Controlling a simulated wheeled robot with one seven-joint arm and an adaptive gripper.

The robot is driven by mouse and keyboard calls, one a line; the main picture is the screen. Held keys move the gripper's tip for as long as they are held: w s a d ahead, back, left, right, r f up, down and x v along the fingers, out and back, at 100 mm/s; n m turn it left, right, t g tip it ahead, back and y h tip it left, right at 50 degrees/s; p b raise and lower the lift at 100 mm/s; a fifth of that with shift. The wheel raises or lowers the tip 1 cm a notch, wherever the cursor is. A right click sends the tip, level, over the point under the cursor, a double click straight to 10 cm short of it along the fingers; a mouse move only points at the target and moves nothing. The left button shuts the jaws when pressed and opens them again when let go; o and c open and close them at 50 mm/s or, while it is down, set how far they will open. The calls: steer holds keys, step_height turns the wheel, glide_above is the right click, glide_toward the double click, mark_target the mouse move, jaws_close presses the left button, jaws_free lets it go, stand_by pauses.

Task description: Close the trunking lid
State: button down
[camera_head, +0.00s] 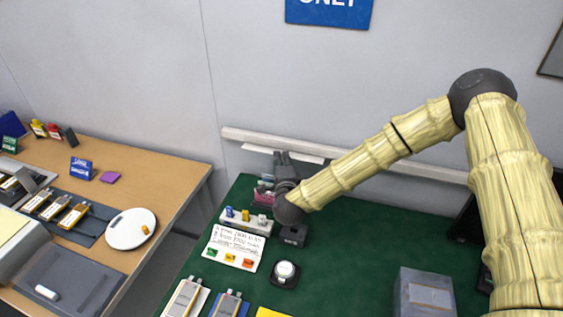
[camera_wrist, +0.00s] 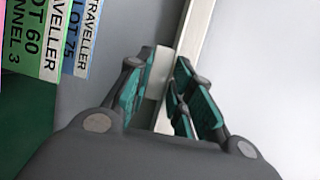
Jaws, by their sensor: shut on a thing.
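The white trunking (camera_head: 400,165) runs along the grey wall just above the back of the green bench. It shows in the wrist view as a pale strip (camera_wrist: 192,38) running up between the walls. The trunking lid (camera_head: 308,158) appears as a thin white flap standing out below the trunking near my gripper. My gripper (camera_head: 281,156) is at the trunking, its fingers pointing to the wall. In the wrist view its teal-padded fingers (camera_wrist: 165,64) are closed about a pale piece (camera_wrist: 154,86), which looks like the lid. My gripper's body hides part of the lid.
Below my gripper on the green bench (camera_head: 345,240) stand a pink holder (camera_head: 264,200), a small rack (camera_head: 246,221), a label card (camera_head: 234,247) and a round gauge (camera_head: 285,272). A grey box (camera_head: 425,293) is at the front right. A wooden table (camera_head: 165,180) stands left.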

steer(key=shift+r, duration=0.1)
steer(key=shift+r+m+g+p, duration=0.4)
steer(key=shift+r+g+p, duration=0.15)
steer(key=shift+g+p, duration=0.4)
steer(key=shift+w+r+m+g+p, duration=0.15)
steer(key=shift+r+g+p, duration=0.15)
steer(key=shift+g+p, duration=0.25)
steer(key=shift+s+r+m+g+p, duration=0.15)
steer(key=shift+r+g+p, duration=0.1)
steer(key=shift+g+p, duration=0.2)
steer(key=g+p, duration=0.2)
steer(key=g, duration=0.1)
steer(key=shift+w+d+r+m+y+p, duration=0.1)
steer(key=shift+w+r+m+y+p, duration=0.2)
steer(key=shift+p, duration=0.1)
steer(key=shift+f, duration=0.1)
